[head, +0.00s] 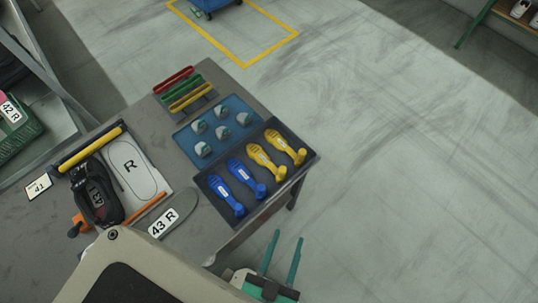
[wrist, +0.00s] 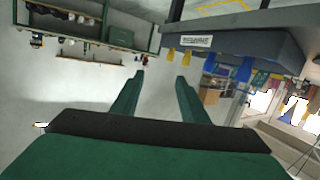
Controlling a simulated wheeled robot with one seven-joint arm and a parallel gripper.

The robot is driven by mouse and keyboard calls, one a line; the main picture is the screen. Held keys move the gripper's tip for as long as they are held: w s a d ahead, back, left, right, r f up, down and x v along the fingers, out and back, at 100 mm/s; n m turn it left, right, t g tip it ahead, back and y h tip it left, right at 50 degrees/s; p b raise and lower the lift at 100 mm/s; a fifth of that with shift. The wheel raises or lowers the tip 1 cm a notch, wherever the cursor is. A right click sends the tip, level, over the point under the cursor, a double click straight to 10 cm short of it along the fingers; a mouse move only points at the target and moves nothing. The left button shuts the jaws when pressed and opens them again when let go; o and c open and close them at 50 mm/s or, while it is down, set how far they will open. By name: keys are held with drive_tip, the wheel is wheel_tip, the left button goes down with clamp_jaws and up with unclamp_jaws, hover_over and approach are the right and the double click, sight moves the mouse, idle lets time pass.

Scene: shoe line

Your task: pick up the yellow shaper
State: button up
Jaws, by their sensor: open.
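Two yellow shapers (head: 264,160) (head: 286,148) lie side by side in a dark tray (head: 311,157) on the table, with two blue shapers (head: 226,195) (head: 246,178) to their left. In the wrist view, yellow ends (wrist: 187,56) and blue ends (wrist: 243,69) show at the edge of a dark grey block-like shape, upper right. My gripper (head: 288,236) is open and empty, off the table's near right edge, below and apart from the shapers. Its green fingers (wrist: 160,78) have only floor between them in the wrist view.
A blue tray (head: 179,144) with several pale rounded pieces sits behind the shaper tray. A rack with red, green and yellow bars (head: 188,93) stands farther back. A dark shoe (head: 97,196) and insole 43 R (head: 180,215) lie left. Floor right of the table is clear.

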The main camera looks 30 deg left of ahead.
drive_tip(key=r+n+y, duration=0.1)
drive_tip(key=n+y, duration=0.2)
drive_tip(key=n, duration=0.1)
wheel_tip(320, 180, up, 4)
drive_tip(key=m+g+h, duration=0.5)
drive_tip(key=m+g, duration=1.1)
drive_tip(key=m, duration=1.4)
hover_over(283, 168)
drive_tip(key=shift+s+d+r, duration=0.15)
drive_tip(key=shift+d, duration=0.2)
drive_tip(key=shift+a+f, duration=0.1)
drive_tip(key=shift+f, duration=0.15)
drive_tip(key=shift+a+f, duration=0.2)
drive_tip(key=shift+f, duration=4.8)
clamp_jaws()
